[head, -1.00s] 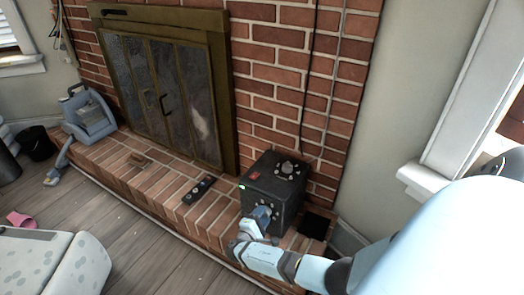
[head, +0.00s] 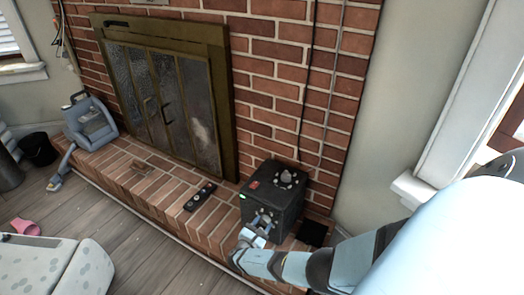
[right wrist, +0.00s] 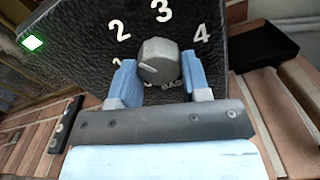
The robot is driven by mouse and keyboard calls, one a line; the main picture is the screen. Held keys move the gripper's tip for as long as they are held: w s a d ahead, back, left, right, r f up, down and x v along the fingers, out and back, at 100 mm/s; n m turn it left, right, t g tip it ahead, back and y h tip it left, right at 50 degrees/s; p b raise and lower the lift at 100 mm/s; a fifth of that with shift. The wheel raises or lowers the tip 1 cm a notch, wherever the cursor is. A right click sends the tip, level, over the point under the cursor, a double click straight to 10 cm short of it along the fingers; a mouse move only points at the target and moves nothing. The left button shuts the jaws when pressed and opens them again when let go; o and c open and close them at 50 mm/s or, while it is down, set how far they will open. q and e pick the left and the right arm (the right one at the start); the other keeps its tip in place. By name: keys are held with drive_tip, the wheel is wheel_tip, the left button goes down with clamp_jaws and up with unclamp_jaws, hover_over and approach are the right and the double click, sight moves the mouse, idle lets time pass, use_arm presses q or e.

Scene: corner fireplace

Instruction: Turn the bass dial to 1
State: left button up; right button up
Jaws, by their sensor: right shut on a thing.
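The black box (head: 284,202) with the bass dial stands on the brick hearth near its right end. In the right wrist view the grey bass dial (right wrist: 158,58) sits on the box's front face, with white numbers 2, 3 and 4 around it. The 1 is mostly hidden by the left blue finger. A pale mark on the dial points left, toward the area of the 1. My right gripper (right wrist: 158,78) has its blue fingers on both sides of the dial, shut on it. The right gripper (head: 264,219) also shows at the box in the head view. My left gripper is not in view.
The box has a red switch (head: 254,184) and another knob (head: 287,177) on top, and a lit green light (head: 243,196). A dark remote (head: 200,196) lies left on the hearth. A black flat object (head: 312,233) lies right of the box. A brick wall (head: 275,100) stands behind.

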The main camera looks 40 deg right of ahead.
drive_tip(key=n, duration=0.2)
drive_tip(key=shift+d+r+n+p, duration=0.15)
drive_tip(key=shift+n+p, duration=0.25)
drive_tip(key=shift+n, duration=0.9)
drive_tip(key=shift+n+p, duration=0.45)
drive_tip(key=shift+n, duration=0.75)
drive_tip(key=shift+s+n, duration=0.1)
drive_tip(key=shift+n, duration=1)
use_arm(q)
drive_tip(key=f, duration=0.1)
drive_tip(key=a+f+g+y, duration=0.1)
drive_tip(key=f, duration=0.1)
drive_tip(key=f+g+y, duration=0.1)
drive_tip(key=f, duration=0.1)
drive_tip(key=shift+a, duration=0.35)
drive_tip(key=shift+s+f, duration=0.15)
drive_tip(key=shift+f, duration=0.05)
use_arm(e)
drive_tip(key=shift+n, duration=0.3)
drive_tip(key=o, duration=0.9)
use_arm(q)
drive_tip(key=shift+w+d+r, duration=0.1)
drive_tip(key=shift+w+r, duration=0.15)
use_arm(e)
drive_tip(key=shift+o, duration=0.2)
